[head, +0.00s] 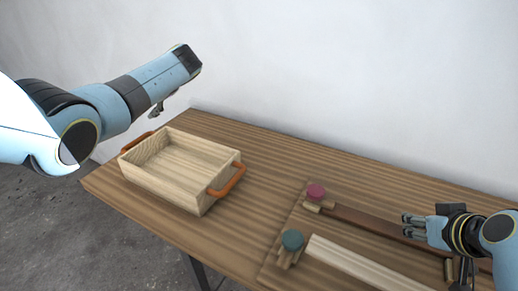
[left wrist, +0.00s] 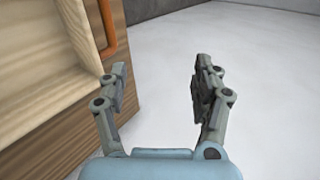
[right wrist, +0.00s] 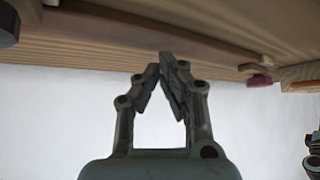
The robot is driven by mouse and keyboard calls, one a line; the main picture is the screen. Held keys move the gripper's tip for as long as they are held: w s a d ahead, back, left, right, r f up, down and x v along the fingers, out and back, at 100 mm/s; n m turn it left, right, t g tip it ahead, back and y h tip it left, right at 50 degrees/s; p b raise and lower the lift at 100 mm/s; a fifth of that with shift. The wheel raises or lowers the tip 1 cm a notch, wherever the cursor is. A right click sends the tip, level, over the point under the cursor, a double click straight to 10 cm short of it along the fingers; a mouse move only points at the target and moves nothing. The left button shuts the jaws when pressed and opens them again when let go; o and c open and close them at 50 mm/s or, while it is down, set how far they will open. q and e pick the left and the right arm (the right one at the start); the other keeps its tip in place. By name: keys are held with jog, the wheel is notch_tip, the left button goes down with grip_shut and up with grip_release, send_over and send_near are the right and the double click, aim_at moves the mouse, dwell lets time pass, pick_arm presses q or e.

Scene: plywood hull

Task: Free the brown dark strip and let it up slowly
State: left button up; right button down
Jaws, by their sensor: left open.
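The brown dark strip (head: 360,220) lies on a board on the table and runs right, partly hidden by my right gripper. A pink knob (head: 316,192) on a small wooden block stands at its left end. In the right wrist view the strip (right wrist: 190,27) looks bowed, with the pink knob (right wrist: 259,81) at right. My right gripper (head: 407,225) is over or beside the strip. Its fingertips (right wrist: 160,65) lean close together; whether they touch the strip is unclear. My left gripper (left wrist: 162,75) is open and empty beside the tray.
A light wooden tray (head: 206,186) with orange handles stands at the table's left end. A light strip (head: 355,262) with a teal knob (head: 291,240) at its end lies in front of the dark one. The table (head: 262,160) is bare between tray and board.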

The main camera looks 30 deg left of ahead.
pick_arm(q)
jog(key=w+d+f+m+t+h, duration=0.1)
jog(key=w+d+m+h, duration=0.25)
jog(key=d, duration=0.75)
jog(key=m+h, duration=0.9)
jog(key=h, duration=0.2)
send_near(317, 190)
jog(key=shift+t, duration=0.4)
jog(key=x, duration=1)
jog(key=shift+s+f, duration=0.25)
jog(key=shift+f, duration=0.05)
jog(key=c, duration=1.2)
pick_arm(e)
jog(key=shift+s, duration=0.1)
